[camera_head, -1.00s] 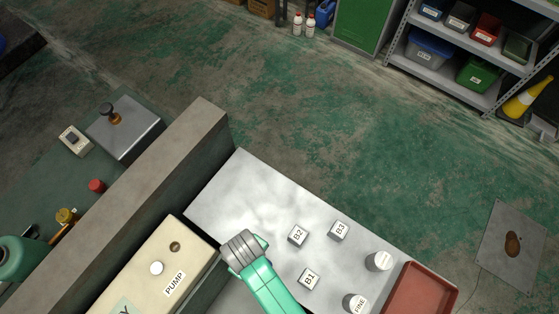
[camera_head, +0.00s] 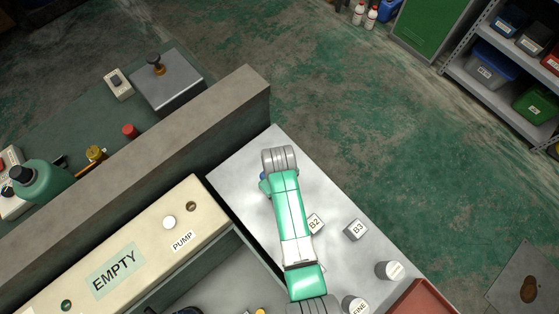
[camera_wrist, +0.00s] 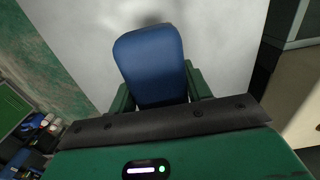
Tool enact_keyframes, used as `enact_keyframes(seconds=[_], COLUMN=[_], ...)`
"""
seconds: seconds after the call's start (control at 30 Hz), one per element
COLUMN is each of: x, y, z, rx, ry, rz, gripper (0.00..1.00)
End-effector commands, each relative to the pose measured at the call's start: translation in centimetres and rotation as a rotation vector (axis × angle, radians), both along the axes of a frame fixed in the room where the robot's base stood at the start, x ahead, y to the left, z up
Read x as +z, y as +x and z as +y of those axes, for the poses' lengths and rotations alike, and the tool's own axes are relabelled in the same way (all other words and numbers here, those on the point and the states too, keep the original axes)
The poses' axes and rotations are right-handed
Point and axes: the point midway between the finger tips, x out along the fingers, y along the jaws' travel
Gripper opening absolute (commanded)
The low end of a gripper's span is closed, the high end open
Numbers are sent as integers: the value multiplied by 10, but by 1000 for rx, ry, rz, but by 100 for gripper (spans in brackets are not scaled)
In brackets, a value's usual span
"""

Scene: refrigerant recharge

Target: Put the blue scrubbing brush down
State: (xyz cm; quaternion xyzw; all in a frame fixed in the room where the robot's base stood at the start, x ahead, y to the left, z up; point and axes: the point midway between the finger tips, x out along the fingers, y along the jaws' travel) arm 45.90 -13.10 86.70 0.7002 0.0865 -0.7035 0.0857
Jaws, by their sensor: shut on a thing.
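The blue scrubbing brush (camera_wrist: 150,62) fills the middle of the wrist view. My gripper (camera_wrist: 160,92) is shut on it, with a green finger on each side. The brush is over the pale metal tabletop (camera_wrist: 75,30), and a soft shadow lies on the surface beyond its tip. I cannot tell whether it touches the top. In the head view my arm reaches over the left part of this table (camera_head: 247,160). Only a small blue bit of the brush (camera_head: 263,176) shows at the wrist's left edge; the rest is hidden.
Blocks B2 (camera_head: 315,223) and B3 (camera_head: 356,229) stand right of my arm. A white-topped cylinder (camera_head: 389,271), a FINE container (camera_head: 354,305) and a red tray (camera_head: 418,300) are further right. The cream PUMP panel (camera_head: 150,245) and a grey wall (camera_head: 180,140) border the left. The table's far corner is clear.

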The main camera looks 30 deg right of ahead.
Motion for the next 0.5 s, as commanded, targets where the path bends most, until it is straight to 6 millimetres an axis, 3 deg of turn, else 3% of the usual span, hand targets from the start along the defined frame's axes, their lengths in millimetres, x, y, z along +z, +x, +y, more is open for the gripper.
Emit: enact_keyframes(seconds=[0.2, 0.5], x=[-33, -36], y=[3, 3], z=[-3, -3], rx=[-1, -1], ry=[-1, 0], rz=[-1, -2], gripper=[20, 20])
